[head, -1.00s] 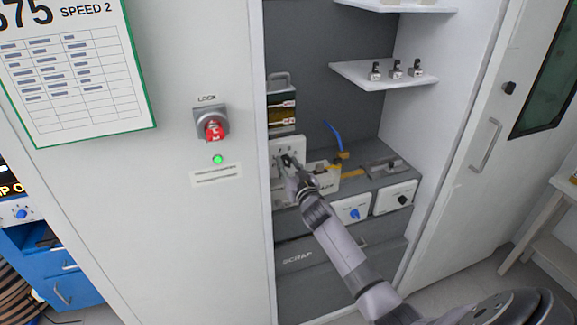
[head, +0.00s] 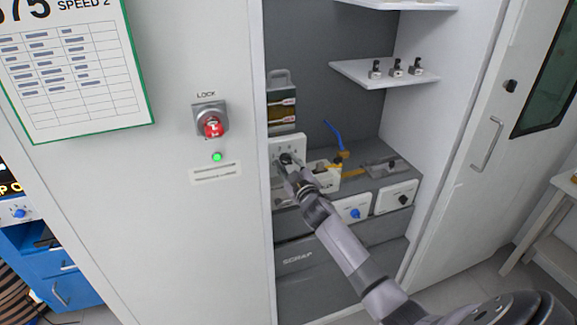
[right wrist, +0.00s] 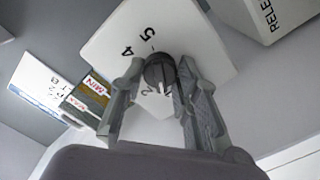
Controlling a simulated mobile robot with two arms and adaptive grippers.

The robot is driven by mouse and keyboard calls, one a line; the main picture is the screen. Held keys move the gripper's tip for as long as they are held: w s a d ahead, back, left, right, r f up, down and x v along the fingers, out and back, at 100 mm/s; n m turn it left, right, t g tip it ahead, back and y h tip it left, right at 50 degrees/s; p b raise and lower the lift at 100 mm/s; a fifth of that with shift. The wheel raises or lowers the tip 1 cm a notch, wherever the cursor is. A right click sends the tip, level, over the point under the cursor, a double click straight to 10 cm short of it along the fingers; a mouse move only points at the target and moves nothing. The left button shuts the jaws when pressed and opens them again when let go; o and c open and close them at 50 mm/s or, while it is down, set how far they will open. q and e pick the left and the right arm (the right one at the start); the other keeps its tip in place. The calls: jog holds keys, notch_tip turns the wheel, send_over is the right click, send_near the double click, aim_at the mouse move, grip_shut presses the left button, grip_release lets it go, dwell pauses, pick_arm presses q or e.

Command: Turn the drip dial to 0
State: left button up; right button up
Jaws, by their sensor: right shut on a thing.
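The drip dial (right wrist: 160,72) is a dark round knob on a white plate (right wrist: 115,30) with printed numbers; 4 and 5 are readable in the right wrist view, others are partly covered. A light pointer mark shows on the knob. My right gripper (right wrist: 163,88) has its fingers on both sides of the knob and is shut on it. In the head view the right gripper (head: 290,170) reaches into the open cabinet at the white dial plate (head: 288,144), covering part of it. My left gripper is not in view.
An oil reservoir (head: 282,116) with MIN and MAX labels sits above the plate. A blue-knobbed panel (head: 354,209) and a black-knobbed panel (head: 397,197) are to the right. The cabinet's left front panel (head: 228,250) stands close beside my arm.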

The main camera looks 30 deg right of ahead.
jog(key=n, duration=0.5)
jog(key=shift+n+b, duration=0.35)
jog(key=shift+n, duration=0.05)
jog(key=n, duration=0.4)
jog(key=shift+f+n, duration=0.1)
jog(key=shift+n, duration=0.6)
jog(key=o, duration=1.2)
jog(key=shift+c, duration=0.2)
jog(key=v, duration=1.2)
